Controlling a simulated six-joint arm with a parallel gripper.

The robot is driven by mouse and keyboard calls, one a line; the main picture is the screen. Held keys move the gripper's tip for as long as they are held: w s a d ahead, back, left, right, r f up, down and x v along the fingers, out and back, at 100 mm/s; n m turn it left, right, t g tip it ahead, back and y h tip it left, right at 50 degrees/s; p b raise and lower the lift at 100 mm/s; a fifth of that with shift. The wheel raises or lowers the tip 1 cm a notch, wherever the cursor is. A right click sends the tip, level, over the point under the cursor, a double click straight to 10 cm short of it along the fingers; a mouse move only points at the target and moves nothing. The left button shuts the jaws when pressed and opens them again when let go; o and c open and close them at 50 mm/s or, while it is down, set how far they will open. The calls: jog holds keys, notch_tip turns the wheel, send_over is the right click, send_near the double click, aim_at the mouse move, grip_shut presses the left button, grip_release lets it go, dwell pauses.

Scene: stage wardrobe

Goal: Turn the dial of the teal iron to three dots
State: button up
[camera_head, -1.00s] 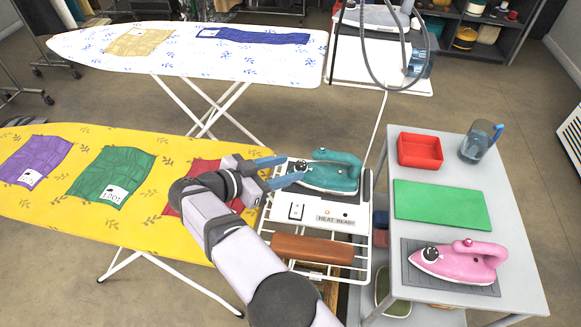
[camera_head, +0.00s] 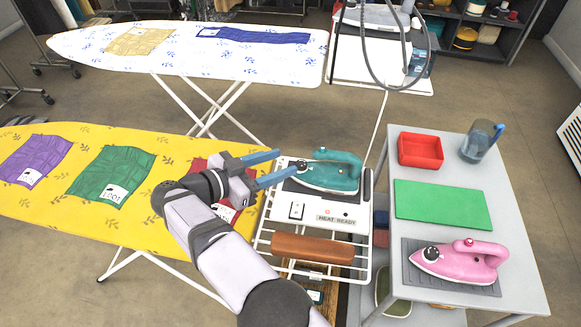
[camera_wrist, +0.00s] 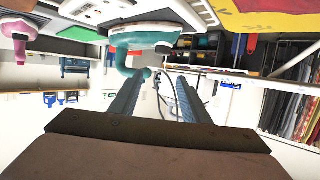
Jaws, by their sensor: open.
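The teal iron (camera_head: 335,178) rests on a dark plate on the white stand at the end of the yellow board. Its dark dial (camera_head: 301,167) with a light mark is at the left end of the iron; the setting is too small to read. My gripper (camera_head: 287,162) is open and empty, its two blue fingers pointing right, with their tips just left of the dial. The wrist view shows the gripper's fingers (camera_wrist: 165,80) apart with nothing between them.
The stand has a switch (camera_head: 296,211), a "HEAT READY" label (camera_head: 336,218) and a brown roll (camera_head: 312,248). A pink iron (camera_head: 460,262), green mat (camera_head: 442,205) and red tray (camera_head: 421,150) are on the grey table at right. Folded cloths lie on the yellow board (camera_head: 150,225).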

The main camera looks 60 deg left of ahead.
jog(key=w+a+r+n+t+y+p, duration=0.2)
jog(key=w+r+n+t+y+p, duration=0.2)
jog(key=w+r+n+y+p, duration=0.55)
jog(key=n+g+y+p, duration=0.2)
jog(key=n+g+p, duration=0.25)
jog(key=g, duration=0.95)
send_near(302, 165)
jog(key=shift+f+p, duration=0.15)
jog(key=shift+p, duration=0.3)
jog(key=shift+p+x, duration=1.15)
jog(key=shift+x, duration=2.55)
jog(key=c, duration=1.1)
